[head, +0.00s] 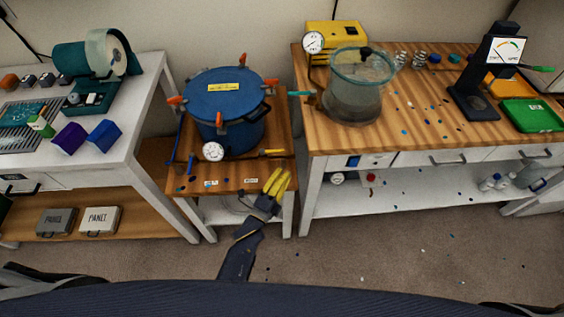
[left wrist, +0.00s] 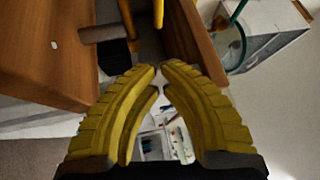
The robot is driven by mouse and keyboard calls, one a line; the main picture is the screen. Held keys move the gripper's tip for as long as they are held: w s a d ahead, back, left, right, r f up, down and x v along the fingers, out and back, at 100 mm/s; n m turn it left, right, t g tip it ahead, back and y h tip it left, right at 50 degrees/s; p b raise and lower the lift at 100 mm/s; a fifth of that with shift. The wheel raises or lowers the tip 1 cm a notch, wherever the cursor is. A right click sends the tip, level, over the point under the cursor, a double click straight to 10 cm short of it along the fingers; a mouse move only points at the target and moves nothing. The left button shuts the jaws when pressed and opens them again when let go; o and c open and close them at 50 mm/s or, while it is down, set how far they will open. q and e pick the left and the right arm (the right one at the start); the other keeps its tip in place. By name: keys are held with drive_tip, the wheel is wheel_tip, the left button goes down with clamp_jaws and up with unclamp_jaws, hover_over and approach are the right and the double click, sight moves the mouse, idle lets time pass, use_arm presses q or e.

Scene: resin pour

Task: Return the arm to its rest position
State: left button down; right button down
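My left gripper (head: 279,180), with yellow ridged fingers, is over the front right corner of the low wooden stand (head: 230,182), in front of the blue pressure pot (head: 226,110). In the left wrist view its fingers (left wrist: 159,70) curve inward and their tips almost meet. Nothing is held between them. My left arm reaches up from the bottom edge of the head view. My right gripper is not in view.
The pot has orange clamps and a gauge (head: 213,151). The right bench (head: 440,120) bears a clear vessel (head: 354,95), a yellow pump (head: 337,36), a dial stand (head: 490,70) and a green tray (head: 531,115). A white bench (head: 130,125) stands left. The floor in front is clear except small specks.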

use_arm(q)
drive_tip(key=s+f, duration=0.1)
drive_tip(key=s, duration=0.6)
drive_tip(key=s+a+f+n+g+y, duration=0.25)
drive_tip(key=s+f+n, duration=0.25)
drive_tip(key=f, duration=0.6)
drive_tip(key=s+a+f+n+g+y, duration=0.25)
drive_tip(key=s+f+n+g, duration=0.2)
drive_tip(key=f, duration=0.55)
drive_tip(key=s+a+f+n+g+y, duration=0.1)
drive_tip(key=s+a+f+n+g, duration=0.25)
drive_tip(key=f, duration=0.75)
drive_tip(key=s+a+f+n+g+y, duration=0.1)
drive_tip(key=s+a+f, duration=0.3)
drive_tip(key=s, duration=0.5)
drive_tip(key=s+a+f+n+g+y, duration=0.1)
drive_tip(key=s+a+f+n+g, duration=0.2)
drive_tip(key=s, duration=0.7)
drive_tip(key=s+a+f+n+g, duration=0.2)
drive_tip(key=s+a+f, duration=0.5)
drive_tip(key=s, duration=0.3)
drive_tip(key=shift+a+y, duration=0.25)
drive_tip(key=shift+y, duration=0.15)
